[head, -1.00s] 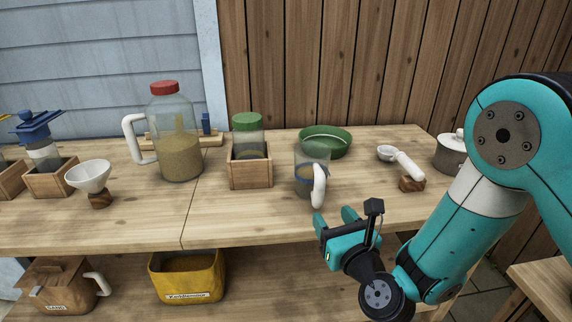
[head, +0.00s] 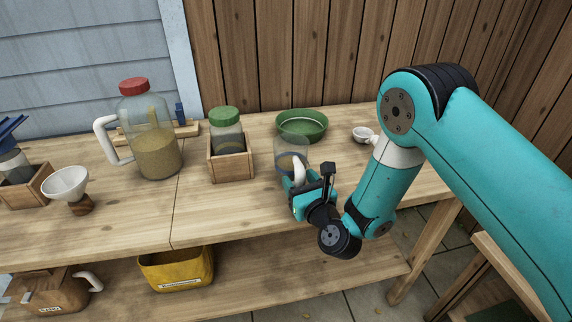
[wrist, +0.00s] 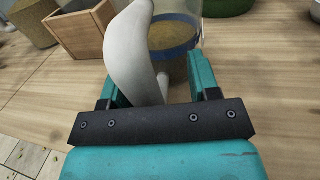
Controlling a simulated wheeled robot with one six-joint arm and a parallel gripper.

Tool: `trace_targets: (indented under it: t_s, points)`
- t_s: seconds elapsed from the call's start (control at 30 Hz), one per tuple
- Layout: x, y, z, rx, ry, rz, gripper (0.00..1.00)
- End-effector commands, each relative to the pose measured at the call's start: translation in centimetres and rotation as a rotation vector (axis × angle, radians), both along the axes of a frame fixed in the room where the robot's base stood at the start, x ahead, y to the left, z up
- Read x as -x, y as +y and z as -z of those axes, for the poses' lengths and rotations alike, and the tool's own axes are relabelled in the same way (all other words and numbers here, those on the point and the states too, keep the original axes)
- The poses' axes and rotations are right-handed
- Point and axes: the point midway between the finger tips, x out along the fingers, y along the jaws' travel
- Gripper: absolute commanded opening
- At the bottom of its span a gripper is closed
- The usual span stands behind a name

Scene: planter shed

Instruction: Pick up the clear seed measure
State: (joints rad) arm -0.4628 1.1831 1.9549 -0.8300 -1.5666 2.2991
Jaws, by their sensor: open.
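The clear seed measure (head: 291,148) is a see-through cup with a white handle, upright on the bench in front of the green bowl. In the wrist view its handle (wrist: 132,50) stands between the two fingers of my gripper (wrist: 160,82), and its body (wrist: 174,35), with a blue band and tan contents, is just beyond. My gripper (head: 293,187) is open around the handle. I cannot tell whether a finger touches it. In the head view my gripper hides the lower part of the measure.
A green bowl (head: 302,125) is behind the measure. A wooden box (head: 231,166) with a green-lidded jar (head: 226,133) stands to the left. A large red-capped jug (head: 152,146) is farther left. A white scoop (head: 363,134) shows beside my arm.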

Motion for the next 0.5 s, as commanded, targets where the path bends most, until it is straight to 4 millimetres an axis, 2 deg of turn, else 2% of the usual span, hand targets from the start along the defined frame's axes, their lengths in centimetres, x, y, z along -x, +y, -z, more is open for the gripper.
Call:
trace_targets:
  t_s: [0.07,0.3,0.5]
  points:
    - [0.19,0.54,0.15,0.0,0.001,-0.009,0.56]
    - [0.32,0.88,0.14,0.0,0.001,-0.014,0.01]
    - [0.26,0.78,0.04,-0.001,0.0,-0.012,0.0]
